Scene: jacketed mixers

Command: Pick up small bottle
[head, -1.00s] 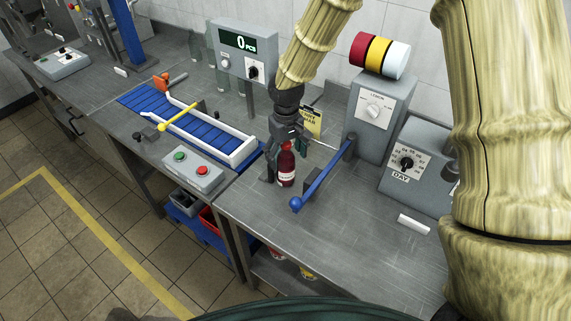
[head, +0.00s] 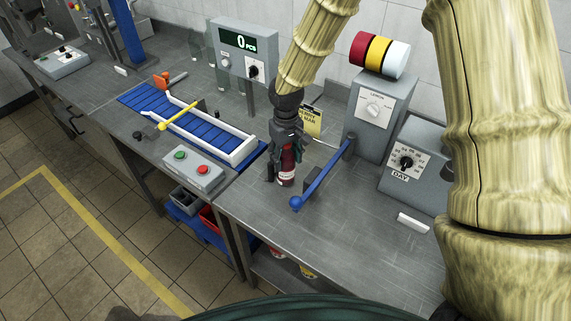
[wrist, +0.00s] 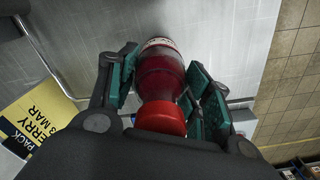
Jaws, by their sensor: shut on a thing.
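A small dark red bottle (head: 286,172) with a white label stands upright on the grey metal table, left of a blue lever. My gripper (head: 284,155) comes down over it from above and is shut on it, with its fingers on either side. In the wrist view the bottle (wrist: 160,75) sits between the green finger pads, its red cap towards the camera. My gripper (wrist: 165,85) hides part of the bottle in the head view.
The blue lever (head: 322,178) with a ball end is close on the right. A blue conveyor (head: 195,125) with white rails and a button box (head: 193,170) lie to the left. Grey dial boxes (head: 380,115) stand behind. A yellow card (head: 311,120) is behind my gripper.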

